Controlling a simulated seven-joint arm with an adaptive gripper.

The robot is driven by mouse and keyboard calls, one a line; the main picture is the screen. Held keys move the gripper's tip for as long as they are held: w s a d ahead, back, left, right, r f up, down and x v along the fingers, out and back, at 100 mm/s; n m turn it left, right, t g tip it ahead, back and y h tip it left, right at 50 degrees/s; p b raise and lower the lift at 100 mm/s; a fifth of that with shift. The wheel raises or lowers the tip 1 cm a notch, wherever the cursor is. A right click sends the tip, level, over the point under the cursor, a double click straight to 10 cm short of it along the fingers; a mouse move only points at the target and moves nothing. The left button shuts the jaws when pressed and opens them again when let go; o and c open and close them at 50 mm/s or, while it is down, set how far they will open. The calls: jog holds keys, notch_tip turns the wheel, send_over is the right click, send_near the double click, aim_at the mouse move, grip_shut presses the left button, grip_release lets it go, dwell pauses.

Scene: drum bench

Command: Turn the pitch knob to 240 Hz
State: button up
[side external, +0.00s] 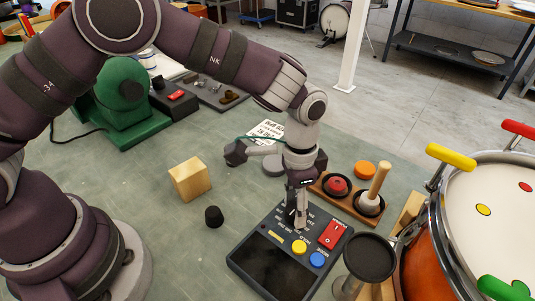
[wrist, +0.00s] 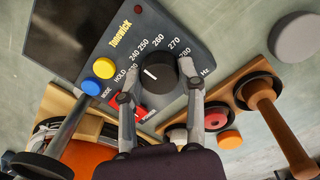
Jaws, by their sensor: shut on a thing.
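The tuner box (side external: 245,258) lies on the bench, dark, with a screen and a printed Hz scale. In the wrist view its black pitch knob (wrist: 158,75) sits inside the arc of numbers, which read 240 to 280; a lower number is partly covered by a finger. The knob's white line points to the upper left, roughly toward 240; I cannot tell the exact reading. My gripper (wrist: 161,88) is shut on the knob, one finger on each side. In the side view my gripper (side external: 301,222) points down at the box and hides the knob.
A red rocker switch (side external: 333,235), a yellow button (side external: 299,247) and a blue button (side external: 318,260) are on the box. A drum (side external: 415,265) and a black-topped stand (side external: 370,257) are close on the right. A wooden block (side external: 190,180) and a small black piece (side external: 213,216) lie left.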

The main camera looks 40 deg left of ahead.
aim_at(293, 205)
jog(key=shift+n, duration=1.1)
jog(key=o, duration=1.2)
jog(key=shift+c, duration=0.2)
notch_tip(293, 205, up, 12)
jog(key=shift+a, duration=0.3)
jog(key=shift+w, duration=0.1)
